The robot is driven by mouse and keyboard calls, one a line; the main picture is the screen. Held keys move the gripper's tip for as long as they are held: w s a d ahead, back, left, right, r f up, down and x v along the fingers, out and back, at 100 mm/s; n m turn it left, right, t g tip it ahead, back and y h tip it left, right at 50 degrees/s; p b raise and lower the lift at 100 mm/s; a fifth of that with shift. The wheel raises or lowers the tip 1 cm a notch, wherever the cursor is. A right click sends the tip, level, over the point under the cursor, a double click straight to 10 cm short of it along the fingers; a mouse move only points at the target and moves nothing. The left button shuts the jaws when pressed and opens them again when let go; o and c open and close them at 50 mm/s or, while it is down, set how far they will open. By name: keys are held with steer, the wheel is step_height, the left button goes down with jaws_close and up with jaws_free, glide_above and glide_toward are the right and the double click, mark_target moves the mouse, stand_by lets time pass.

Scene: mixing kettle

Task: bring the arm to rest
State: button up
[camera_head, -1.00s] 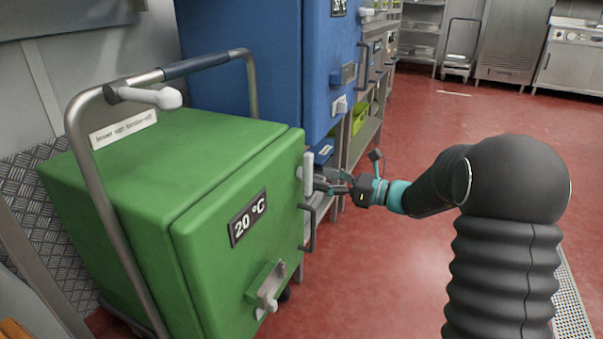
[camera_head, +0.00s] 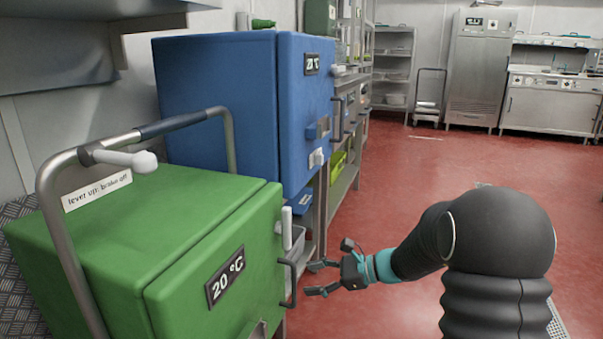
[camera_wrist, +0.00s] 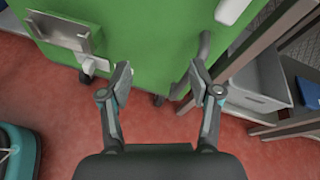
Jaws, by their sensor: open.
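My gripper (camera_head: 318,278) is open and empty in the head view. It stands a little to the right of the green box's front face, apart from its dark handle (camera_head: 287,283). In the wrist view my gripper (camera_wrist: 162,85) shows two spread fingers with nothing between them but the red floor and the lower part of the green box (camera_wrist: 140,40). The arm reaches out to the left from the black, ribbed section at the right of the head view. The green box (camera_head: 130,225) carries a "20 °C" plate and a push bar with a white lever.
A blue box (camera_head: 230,110) stands behind the green one. Steel shelving (camera_head: 343,185) runs along behind it, with a grey bin (camera_wrist: 258,82) low down. The red floor (camera_head: 420,180) is open to the right. Steel cabinets (camera_head: 480,70) line the far wall.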

steer(key=s+d+r+n+g+h+p, duration=0.15)
steer(key=s+d+n+h, duration=0.35)
steer(key=s, duration=0.5)
steer(key=s+d+r+n+g+h+p, duration=0.1)
steer(key=s+d+r+n+h+p, duration=0.2)
steer(key=s+n, duration=0.5)
steer(key=s+d+r+n+t+h+p, duration=0.2)
steer(key=s+r, duration=0.4)
steer(key=s+d+r+n+t+h+p, duration=0.2)
steer(key=s+d+r+t+h+p, duration=0.1)
steer(key=s+r, duration=0.3)
steer(key=shift+r+h, duration=0.3)
steer(key=shift+r, duration=0.45)
steer(key=shift+s+d, duration=0.1)
